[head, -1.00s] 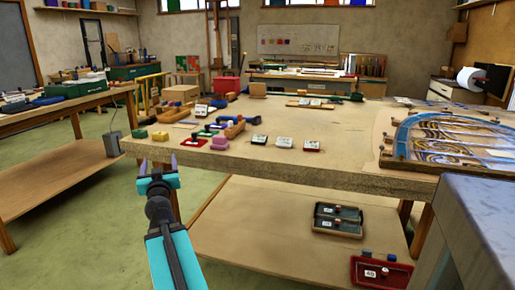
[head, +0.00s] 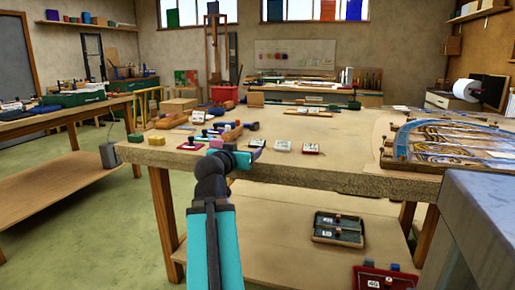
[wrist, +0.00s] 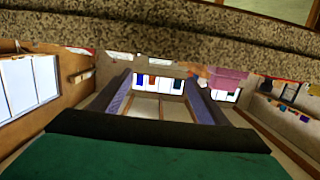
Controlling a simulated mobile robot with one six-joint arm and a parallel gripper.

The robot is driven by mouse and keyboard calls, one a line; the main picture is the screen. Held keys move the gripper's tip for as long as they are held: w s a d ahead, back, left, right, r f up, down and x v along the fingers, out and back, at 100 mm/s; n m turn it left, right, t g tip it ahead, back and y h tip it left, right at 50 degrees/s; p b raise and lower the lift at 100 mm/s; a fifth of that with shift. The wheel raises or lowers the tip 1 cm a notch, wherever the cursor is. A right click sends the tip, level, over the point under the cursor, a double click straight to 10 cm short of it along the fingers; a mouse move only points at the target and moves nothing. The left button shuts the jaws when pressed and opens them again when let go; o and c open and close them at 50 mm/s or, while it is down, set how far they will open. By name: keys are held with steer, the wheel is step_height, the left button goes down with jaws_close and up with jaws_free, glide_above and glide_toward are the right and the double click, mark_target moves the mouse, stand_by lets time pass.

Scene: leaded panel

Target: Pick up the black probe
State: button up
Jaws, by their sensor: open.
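My gripper (head: 257,149) is at the front edge of the workbench (head: 330,172), its purple fingers pointing right and away, in front of the small labelled trays. In the wrist view its two fingers (wrist: 157,84) stand apart with nothing between them. I cannot pick out a black probe for certain in either view. Several small tools and blocks lie near the gripper on the bench, partly hidden by my arm, and are too small to tell apart.
Labelled trays (head: 311,148) sit near the front edge. A yellow block (head: 156,140) and a wooden holder (head: 171,121) are at left. A leaded panel (head: 450,148) fills the right. A dark tray (head: 339,230) lies on the lower shelf.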

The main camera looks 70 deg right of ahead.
mark_target(252, 146)
stand_by(0.4)
steer(key=d+p, duration=0.3)
steer(key=shift+d+p, duration=0.15)
steer(key=shift+p, duration=0.5)
steer(key=d+p, duration=0.1)
steer(key=p, duration=0.4)
steer(key=shift+d+f, duration=0.1)
steer(key=shift+d, duration=0.1)
steer(key=p, duration=0.2)
steer(key=d+p, duration=0.1)
steer(key=p, duration=0.1)
steer(key=shift+w+f+p, duration=0.1)
steer(key=shift+f+p, duration=0.1)
steer(key=shift+p, duration=0.2)
steer(key=shift+d+p, duration=0.45)
steer(key=shift+p, duration=0.65)
steer(key=d+p, duration=0.1)
steer(key=p, duration=0.1)
steer(key=shift+p, duration=0.35)
steer(key=shift+w+d+f+p, duration=0.1)
steer(key=shift+d+f+p, duration=0.3)
steer(key=shift+p, duration=1.15)
steer(key=shift+d, duration=0.15)
